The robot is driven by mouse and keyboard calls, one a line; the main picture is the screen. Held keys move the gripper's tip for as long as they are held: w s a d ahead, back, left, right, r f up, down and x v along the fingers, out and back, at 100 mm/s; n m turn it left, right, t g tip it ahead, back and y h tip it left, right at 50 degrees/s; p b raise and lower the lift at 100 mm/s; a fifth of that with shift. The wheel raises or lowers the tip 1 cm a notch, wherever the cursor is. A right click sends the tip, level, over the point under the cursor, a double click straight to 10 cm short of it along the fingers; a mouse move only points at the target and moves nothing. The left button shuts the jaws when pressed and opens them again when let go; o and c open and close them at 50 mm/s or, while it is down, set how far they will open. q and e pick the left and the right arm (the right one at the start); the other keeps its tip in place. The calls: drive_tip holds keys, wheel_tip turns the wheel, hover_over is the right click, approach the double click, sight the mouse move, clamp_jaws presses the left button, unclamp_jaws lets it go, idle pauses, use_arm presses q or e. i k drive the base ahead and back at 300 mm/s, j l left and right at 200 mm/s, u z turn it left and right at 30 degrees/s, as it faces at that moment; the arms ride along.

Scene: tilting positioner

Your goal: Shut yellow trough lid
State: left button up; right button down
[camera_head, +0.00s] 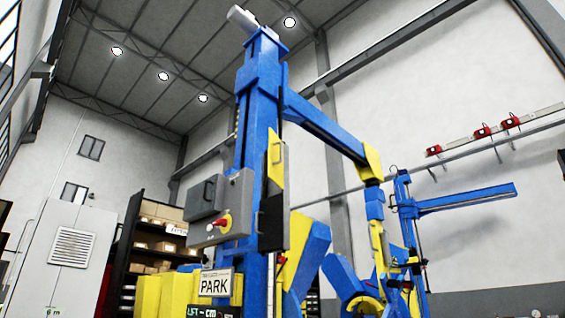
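A narrow yellow panel (275,161) stands upright on the right side of the blue column, above a grey trough-like box (274,222) with a dark front or inside. The panel looks like the trough's lid, standing up and open, but I cannot tell for sure at this distance. Neither of my grippers shows in the head view.
The blue column (261,130) carries a grey control box (222,208) with a red knob and a PARK sign (215,284). A blue arm (325,128) reaches right from it. Yellow blocks (170,295) stand below. A grey cabinet (65,255) and shelves (150,240) stand left.

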sight(274, 171)
drive_tip(key=l+u, duration=0.2)
drive_tip(key=u, duration=0.2)
drive_tip(key=l+u, duration=0.2)
drive_tip(key=u, duration=0.2)
drive_tip(key=k+l+u, duration=0.1)
drive_tip(key=u, duration=0.3)
